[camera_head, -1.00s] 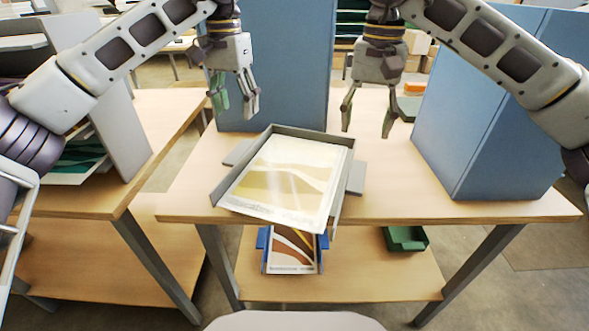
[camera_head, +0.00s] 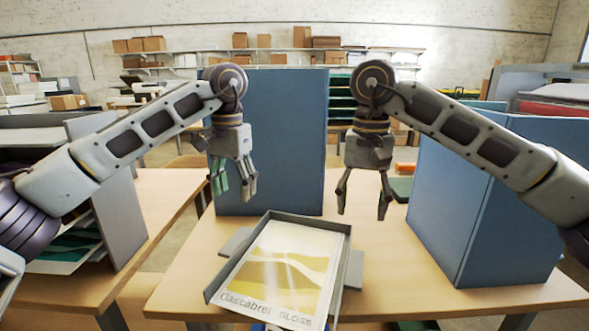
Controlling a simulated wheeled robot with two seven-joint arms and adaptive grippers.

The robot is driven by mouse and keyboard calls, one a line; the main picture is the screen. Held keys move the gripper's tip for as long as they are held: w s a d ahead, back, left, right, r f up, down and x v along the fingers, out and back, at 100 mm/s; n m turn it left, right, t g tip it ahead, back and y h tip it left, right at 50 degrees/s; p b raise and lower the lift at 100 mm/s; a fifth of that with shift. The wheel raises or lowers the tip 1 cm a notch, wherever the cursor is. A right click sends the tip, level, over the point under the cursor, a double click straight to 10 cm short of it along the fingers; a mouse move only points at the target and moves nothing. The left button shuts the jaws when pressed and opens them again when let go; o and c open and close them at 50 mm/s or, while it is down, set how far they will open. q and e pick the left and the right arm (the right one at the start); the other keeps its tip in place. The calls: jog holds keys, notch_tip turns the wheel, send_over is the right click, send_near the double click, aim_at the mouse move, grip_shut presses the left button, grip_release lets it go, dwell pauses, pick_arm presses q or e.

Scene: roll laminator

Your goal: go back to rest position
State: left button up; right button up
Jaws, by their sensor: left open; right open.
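My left gripper (camera_head: 219,188) is open and empty, hanging fingers down above the table, up and left of the grey tray. My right gripper (camera_head: 362,206) is open and empty, also pointing down, up and right of the tray. The grey tray (camera_head: 343,240) sits tilted in the picture on the wooden table and holds a sheet with yellow and white bands (camera_head: 275,270) and lettering along its near edge. Neither gripper touches the tray or the sheet.
A tall blue panel (camera_head: 280,140) stands behind the tray and a blue box (camera_head: 480,210) stands at the right. A second table (camera_head: 160,210) with a grey upright panel (camera_head: 118,205) is at the left. Bare wood (camera_head: 390,270) shows right of the tray.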

notch_tip(320, 180, up, 19)
jog(key=p, duration=1.8)
jog(key=shift+r+p, duration=0.35)
jog(key=shift+p, duration=0.15)
